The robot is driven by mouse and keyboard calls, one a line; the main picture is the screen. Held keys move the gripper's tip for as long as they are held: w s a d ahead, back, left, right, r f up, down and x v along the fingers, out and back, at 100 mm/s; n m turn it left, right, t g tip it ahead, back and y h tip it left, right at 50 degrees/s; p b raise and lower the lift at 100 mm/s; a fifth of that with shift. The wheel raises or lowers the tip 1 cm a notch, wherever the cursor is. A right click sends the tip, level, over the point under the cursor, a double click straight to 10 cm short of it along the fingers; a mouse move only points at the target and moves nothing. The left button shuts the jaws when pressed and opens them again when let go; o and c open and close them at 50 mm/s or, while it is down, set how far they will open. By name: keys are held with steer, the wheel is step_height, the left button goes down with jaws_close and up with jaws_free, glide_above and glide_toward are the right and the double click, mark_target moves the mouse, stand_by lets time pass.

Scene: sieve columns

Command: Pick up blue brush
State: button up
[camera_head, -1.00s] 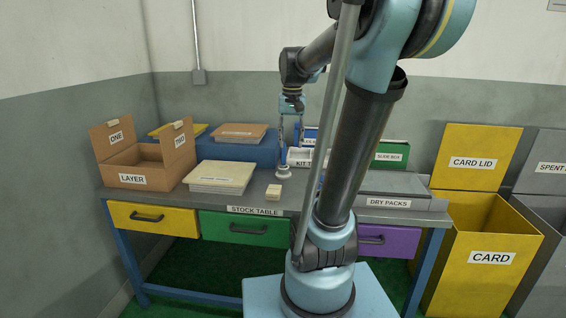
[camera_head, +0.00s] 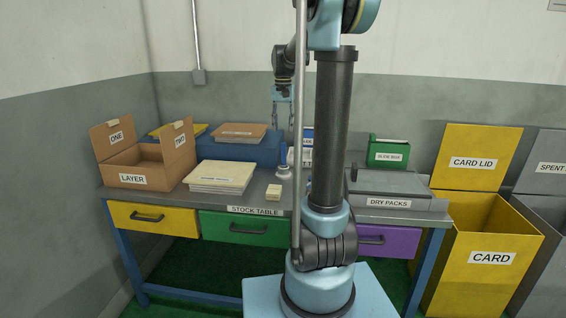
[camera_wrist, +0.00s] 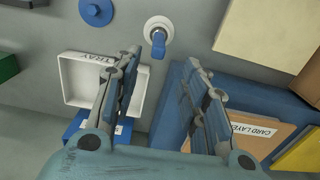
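A blue upright piece, which looks like the blue brush (camera_wrist: 158,44), stands in a round pale holder (camera_wrist: 159,28) in the wrist view. In the wrist view the brush lies just beyond the gap between the fingertips. In the head view my gripper (camera_head: 283,126) hangs above the table, fingers pointing down, higher than the holder.
A white tray (camera_wrist: 66,80) and a blue disc (camera_wrist: 96,11) lie near the holder. A blue block (camera_head: 240,151) bearing card layers stands behind it. A green box (camera_head: 388,152) stands right.

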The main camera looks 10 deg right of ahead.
glide_toward(284, 165)
steer(key=f, duration=0.2)
steer(key=w+f, duration=0.1)
steer(key=f, duration=0.2)
steer(key=shift+w+f, duration=0.1)
steer(key=shift+f, duration=0.15)
jaws_close()
